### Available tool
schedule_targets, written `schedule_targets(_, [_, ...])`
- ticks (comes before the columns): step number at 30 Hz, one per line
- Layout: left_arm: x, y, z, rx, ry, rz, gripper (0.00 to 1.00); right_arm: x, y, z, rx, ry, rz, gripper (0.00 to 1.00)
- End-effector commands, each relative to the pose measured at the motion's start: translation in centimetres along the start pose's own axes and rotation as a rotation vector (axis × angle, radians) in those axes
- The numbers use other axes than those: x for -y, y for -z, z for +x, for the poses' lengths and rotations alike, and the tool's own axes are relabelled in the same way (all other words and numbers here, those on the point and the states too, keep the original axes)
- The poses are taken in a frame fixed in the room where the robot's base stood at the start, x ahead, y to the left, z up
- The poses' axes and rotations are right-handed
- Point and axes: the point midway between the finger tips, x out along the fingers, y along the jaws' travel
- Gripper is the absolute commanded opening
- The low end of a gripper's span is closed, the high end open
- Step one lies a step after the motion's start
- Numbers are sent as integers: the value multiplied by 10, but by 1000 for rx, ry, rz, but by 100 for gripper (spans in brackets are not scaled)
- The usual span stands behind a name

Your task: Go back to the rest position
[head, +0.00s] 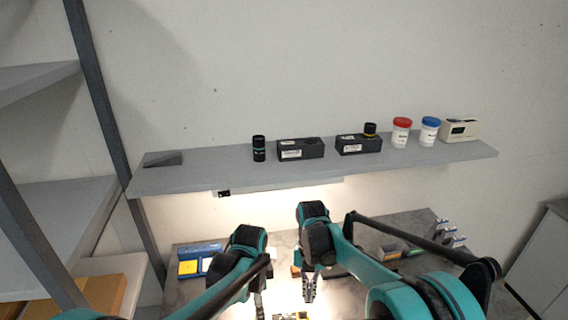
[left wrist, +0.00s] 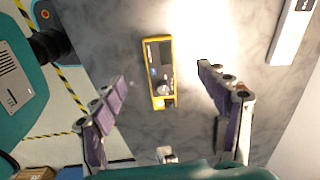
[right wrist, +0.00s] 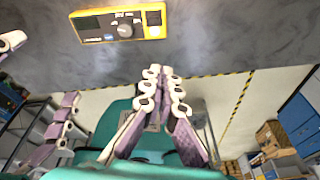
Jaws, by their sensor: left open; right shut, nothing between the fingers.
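My right gripper (head: 309,288) hangs over the lit worktop in the head view. In the right wrist view its fingers (right wrist: 162,76) are together with nothing between them. My left gripper (head: 259,303) is beside it, to the left in the head view, pointing down. In the left wrist view its fingers (left wrist: 162,78) are spread wide and empty. A yellow-framed multimeter (left wrist: 153,88) lies on the worktop (left wrist: 120,25) and appears between the left fingers, apart from them. It also shows in the right wrist view (right wrist: 95,36), beyond the closed fingertips.
A grey shelf (head: 220,176) above the worktop holds dark boxes (head: 300,150), a black cylinder (head: 259,150), a red-lidded jar (head: 400,133) and a blue-lidded jar (head: 429,132). Blue and yellow bins (head: 190,266) stand at the worktop's left. A shelving rack (head: 50,215) is at far left.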

Motion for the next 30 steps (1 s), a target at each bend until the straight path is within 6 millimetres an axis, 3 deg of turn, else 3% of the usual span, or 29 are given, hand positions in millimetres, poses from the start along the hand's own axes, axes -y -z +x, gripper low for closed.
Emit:
schedule_targets(10, [-44,-61,-28,-125,188,-528,75,62,56,-11,231,-284,1134,0])
schedule_targets(16, [-75,-93,-27,-234,281,-835,75,94,89,4,239,-585,1779,0])
schedule_targets(21, [-100,-115,-17,-343,346,-1077,75,115,112,29,136,-897,2263,0])
schedule_targets(25, [-113,-127,-9,-414,377,-1214,75,125,122,45,12,-1103,2516,0])
schedule_targets(30, [-121,-134,-3,-465,394,-1304,75,131,127,56,-106,-1248,2673,0])
